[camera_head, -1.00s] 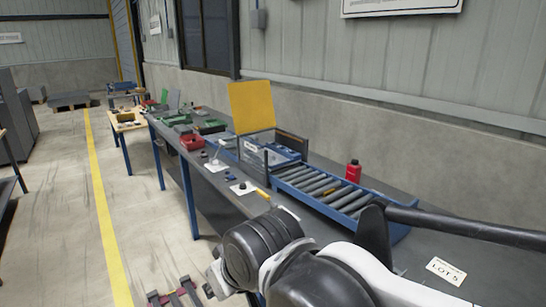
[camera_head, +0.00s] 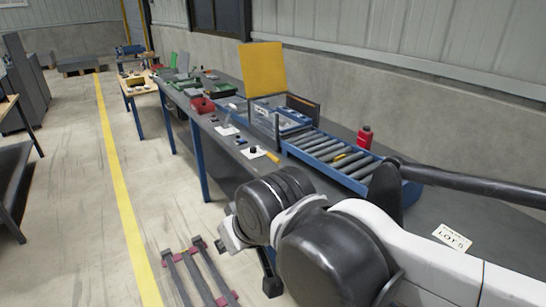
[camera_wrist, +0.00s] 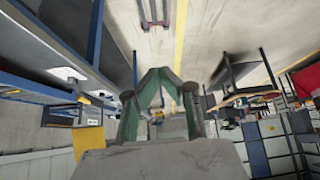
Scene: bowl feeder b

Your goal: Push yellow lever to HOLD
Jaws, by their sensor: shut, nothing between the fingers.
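A small yellow lever (camera_head: 271,156) shows in the head view, beside a black knob on a white plate (camera_head: 254,152) near the bench's front edge. Any HOLD mark is too small to read. In the wrist view my gripper (camera_wrist: 160,78) is shut, with nothing between its fingers. It is well apart from the lever, over the aisle in front of the bench. In the head view my arm hides most of the gripper.
A blue roller tray (camera_head: 340,160) and a red bottle (camera_head: 365,137) are on the bench, right of the lever. A raised yellow panel (camera_head: 263,69) stands behind. A low dark rack (camera_head: 198,272) lies on the floor. The aisle left of the bench is open.

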